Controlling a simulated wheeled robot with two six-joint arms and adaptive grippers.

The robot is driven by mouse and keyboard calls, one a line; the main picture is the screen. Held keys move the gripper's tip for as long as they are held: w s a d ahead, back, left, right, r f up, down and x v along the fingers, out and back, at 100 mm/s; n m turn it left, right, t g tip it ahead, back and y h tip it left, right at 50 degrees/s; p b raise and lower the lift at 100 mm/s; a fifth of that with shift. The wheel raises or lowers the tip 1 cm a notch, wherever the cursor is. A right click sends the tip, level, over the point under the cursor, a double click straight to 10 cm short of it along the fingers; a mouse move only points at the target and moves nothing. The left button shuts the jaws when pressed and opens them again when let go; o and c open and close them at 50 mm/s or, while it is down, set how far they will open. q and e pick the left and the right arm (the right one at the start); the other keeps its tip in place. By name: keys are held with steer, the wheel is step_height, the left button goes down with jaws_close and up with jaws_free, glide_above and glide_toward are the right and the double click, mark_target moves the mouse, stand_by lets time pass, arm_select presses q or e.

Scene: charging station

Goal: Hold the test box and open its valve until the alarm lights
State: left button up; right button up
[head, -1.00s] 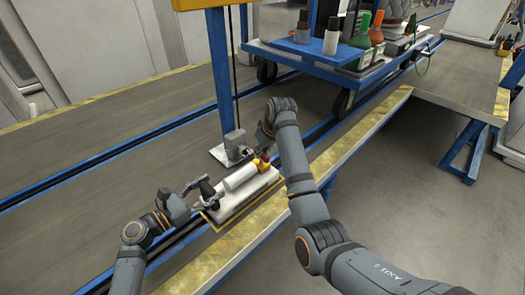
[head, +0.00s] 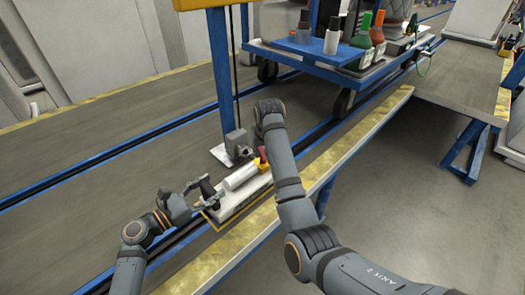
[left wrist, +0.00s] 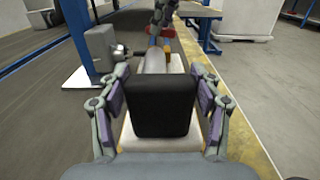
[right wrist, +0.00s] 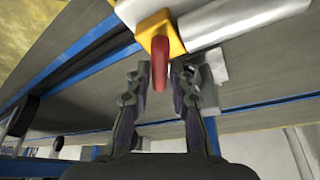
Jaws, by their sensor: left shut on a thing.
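The test box (head: 250,190) is a pale flat base carrying a white cylinder (head: 240,176); it sits at the conveyor's near edge. A yellow valve block (right wrist: 160,33) with a red lever (right wrist: 160,62) is at its far end. My left gripper (head: 207,195) is shut on a black block-like handle (left wrist: 160,105) at the near end of the box. My right gripper (right wrist: 162,78) is open, its fingers on either side of the red lever's end in the right wrist view; I cannot tell whether they touch it. In the head view my right forearm hides most of that gripper.
A grey box (head: 236,143) on a pale plate stands close beside the test box, at the foot of a blue post (head: 221,75). A blue cart (head: 335,60) with bottles stands behind. The conveyor belt to the left is clear. No lit lamp is visible.

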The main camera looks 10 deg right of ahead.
steer(key=shift+o, duration=1.2)
step_height(320, 180, up, 10)
